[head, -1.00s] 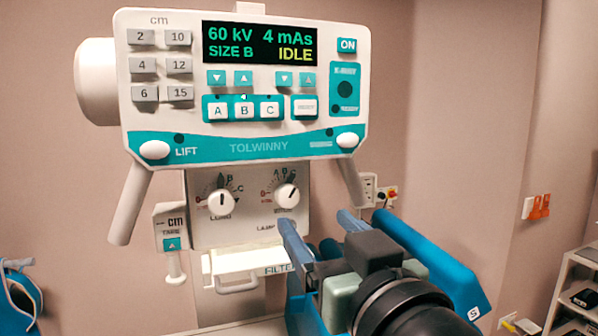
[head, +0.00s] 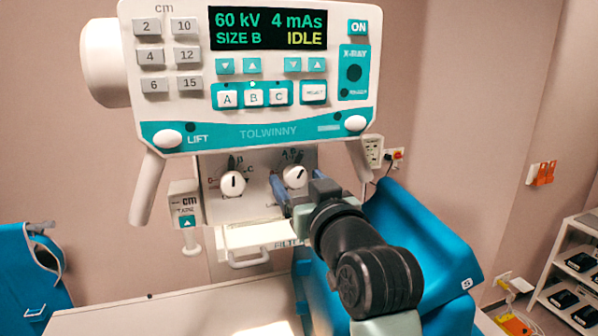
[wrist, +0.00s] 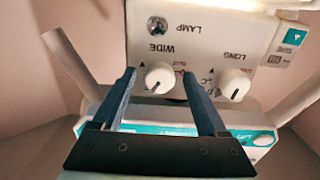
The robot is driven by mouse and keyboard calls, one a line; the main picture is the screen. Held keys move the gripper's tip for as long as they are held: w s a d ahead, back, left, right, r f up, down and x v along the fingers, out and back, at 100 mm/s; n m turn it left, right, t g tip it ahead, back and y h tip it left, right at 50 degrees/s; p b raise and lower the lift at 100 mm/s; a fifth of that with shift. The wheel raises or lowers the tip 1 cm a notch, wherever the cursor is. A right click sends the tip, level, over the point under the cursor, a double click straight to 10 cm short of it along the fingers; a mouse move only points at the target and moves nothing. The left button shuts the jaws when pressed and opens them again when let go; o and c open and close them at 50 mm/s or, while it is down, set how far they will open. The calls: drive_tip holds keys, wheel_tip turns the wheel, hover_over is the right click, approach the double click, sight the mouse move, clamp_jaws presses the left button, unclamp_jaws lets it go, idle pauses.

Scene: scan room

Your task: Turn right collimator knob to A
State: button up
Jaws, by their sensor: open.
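The right collimator knob (head: 295,176) is a white round dial with a dark pointer line on the grey panel under the console. Its pointer tilts up and right; the letters around it are too small to read surely. In the wrist view, which is upside down, the same knob (wrist: 160,77) sits under the word WIDE. My gripper (wrist: 158,74) is open, its two blue fingers on either side of this knob in the picture. I cannot tell whether they touch it. In the head view my gripper (head: 295,188) is just below the knob and partly hidden by my arm.
The left knob (head: 233,183) is close by, with its pointer upright, just outside one finger in the wrist view. The console (head: 260,140) overhangs the panel, with handles (head: 148,190) at both sides. The filter slot and tray handle (head: 249,258) are below.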

drive_tip(key=shift+w, duration=0.15)
clamp_jaws()
idle(0.4)
drive_tip(key=shift+f+n+b, duration=0.1)
drive_tip(key=shift+n+b, duration=0.3)
drive_tip(key=shift+b, duration=0.25)
drive_tip(key=shift+f+n+b, duration=0.1)
drive_tip(key=shift+n+b, duration=0.5)
drive_tip(key=shift+b, duration=0.3)
drive_tip(key=n+b, duration=0.2)
drive_tip(key=b, duration=0.1)
drive_tip(key=n+b, duration=0.3)
drive_tip(key=n, duration=0.2)
drive_tip(key=shift+b, duration=0.4)
drive_tip(key=shift+r+n, duration=0.2)
drive_tip(key=shift+n, duration=0.1)
